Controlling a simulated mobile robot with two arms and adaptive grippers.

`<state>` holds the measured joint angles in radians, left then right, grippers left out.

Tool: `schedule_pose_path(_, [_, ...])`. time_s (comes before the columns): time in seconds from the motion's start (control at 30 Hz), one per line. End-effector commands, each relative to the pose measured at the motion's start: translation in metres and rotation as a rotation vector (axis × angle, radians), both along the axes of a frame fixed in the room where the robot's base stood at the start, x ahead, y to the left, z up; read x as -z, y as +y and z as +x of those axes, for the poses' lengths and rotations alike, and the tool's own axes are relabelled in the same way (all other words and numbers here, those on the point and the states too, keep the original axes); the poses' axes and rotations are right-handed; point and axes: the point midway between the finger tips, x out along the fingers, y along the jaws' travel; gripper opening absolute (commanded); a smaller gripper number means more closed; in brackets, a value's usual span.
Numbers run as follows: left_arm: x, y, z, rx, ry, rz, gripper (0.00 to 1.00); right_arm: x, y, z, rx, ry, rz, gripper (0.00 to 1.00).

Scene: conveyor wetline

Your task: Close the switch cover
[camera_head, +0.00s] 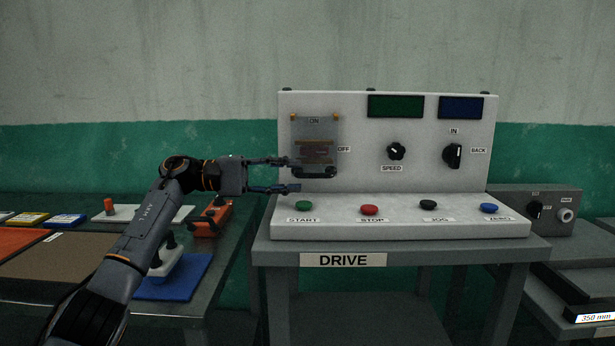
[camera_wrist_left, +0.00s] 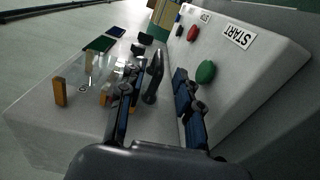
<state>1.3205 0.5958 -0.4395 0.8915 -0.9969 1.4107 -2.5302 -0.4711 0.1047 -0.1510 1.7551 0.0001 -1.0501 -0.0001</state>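The switch cover (camera_head: 315,135) is a clear plate on the left of the white DRIVE panel, with orange hinge pieces at its top corners. ON and a reddish label show through it, and a dark bar (camera_head: 315,172) lies at its lower edge. I cannot tell how far the cover stands off the panel. My left gripper (camera_head: 291,175) is open and empty at the cover's lower left. In the left wrist view the clear cover (camera_wrist_left: 93,68) is left of the open left gripper (camera_wrist_left: 157,78), and a dark handle shows between the fingers. My right gripper is out of view.
The green START button (camera_head: 303,205) sits just below my left gripper, with the red STOP button (camera_head: 369,210) beside it. The SPEED knob (camera_head: 396,151) is right of the cover. A side table at left holds an orange tool (camera_head: 211,218) and a blue plate (camera_head: 180,279).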

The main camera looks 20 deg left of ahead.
Motion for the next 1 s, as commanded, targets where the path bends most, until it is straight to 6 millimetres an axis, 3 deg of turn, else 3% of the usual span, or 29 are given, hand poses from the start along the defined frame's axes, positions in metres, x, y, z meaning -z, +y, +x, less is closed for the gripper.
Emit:
schedule_pose_path(0.1, [-0.001, 0.027, -0.007, -0.003, 0.0, -0.001, 0.34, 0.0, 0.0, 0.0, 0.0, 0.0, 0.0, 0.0])
schedule_pose_path(0.33, [0.0, 0.059, -0.017, -0.001, 0.0, 0.0, 0.34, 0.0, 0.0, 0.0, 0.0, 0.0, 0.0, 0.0])
schedule_pose_path(1.0, [0.0, 0.066, -0.019, 0.001, -0.001, 0.0, 0.34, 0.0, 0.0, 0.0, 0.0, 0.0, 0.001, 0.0])
